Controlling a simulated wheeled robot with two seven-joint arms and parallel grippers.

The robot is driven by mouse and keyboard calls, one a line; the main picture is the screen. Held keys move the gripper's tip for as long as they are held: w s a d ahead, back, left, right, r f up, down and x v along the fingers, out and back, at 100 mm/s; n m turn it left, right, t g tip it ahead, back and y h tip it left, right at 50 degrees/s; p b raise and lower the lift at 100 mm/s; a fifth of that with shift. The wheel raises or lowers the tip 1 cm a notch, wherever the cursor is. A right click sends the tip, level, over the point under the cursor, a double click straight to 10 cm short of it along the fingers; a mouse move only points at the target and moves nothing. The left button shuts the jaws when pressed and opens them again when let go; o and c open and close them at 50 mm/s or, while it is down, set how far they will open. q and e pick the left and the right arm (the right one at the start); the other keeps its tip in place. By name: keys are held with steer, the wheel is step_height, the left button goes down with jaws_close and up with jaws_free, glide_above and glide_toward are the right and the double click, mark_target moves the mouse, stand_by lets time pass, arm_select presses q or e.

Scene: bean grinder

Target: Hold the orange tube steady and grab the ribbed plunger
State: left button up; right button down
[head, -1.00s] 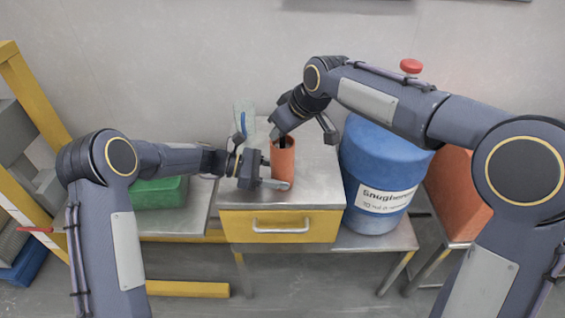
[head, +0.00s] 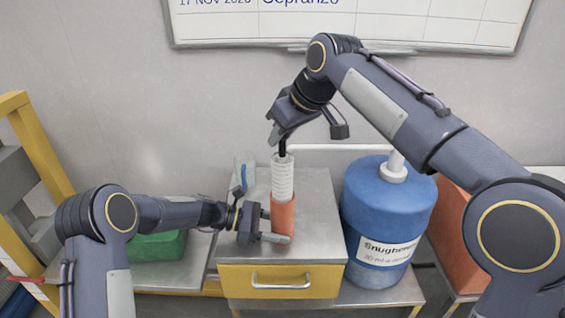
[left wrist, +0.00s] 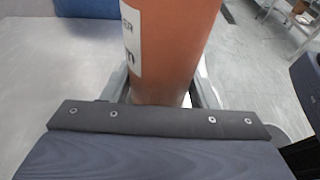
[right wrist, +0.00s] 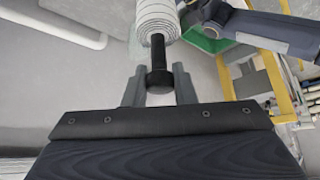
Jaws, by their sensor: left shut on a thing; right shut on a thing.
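The orange tube (head: 283,222) stands upright on the metal-topped cabinet (head: 318,205). My left gripper (head: 268,224) is shut around its lower part; the left wrist view shows the orange wall (left wrist: 170,50) between the fingers. The white ribbed plunger (head: 283,178) sticks up out of the tube's top, its lower end hidden inside. My right gripper (head: 281,142) is above it, shut on the plunger's black handle (head: 283,148). In the right wrist view the black knob (right wrist: 159,80) sits between the fingertips, with the white ribbed body (right wrist: 157,18) beyond.
A clear container (head: 244,168) stands behind the tube at the left. A blue barrel (head: 385,220) with a white spout stands close at the right. A green box (head: 157,245) lies at the left. The cabinet's yellow drawer (head: 280,281) is shut.

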step_height(320, 180, up, 5)
stand_by(0.3)
arm_select(q)
steer(key=o, duration=0.9)
steer(key=shift+c, duration=0.2)
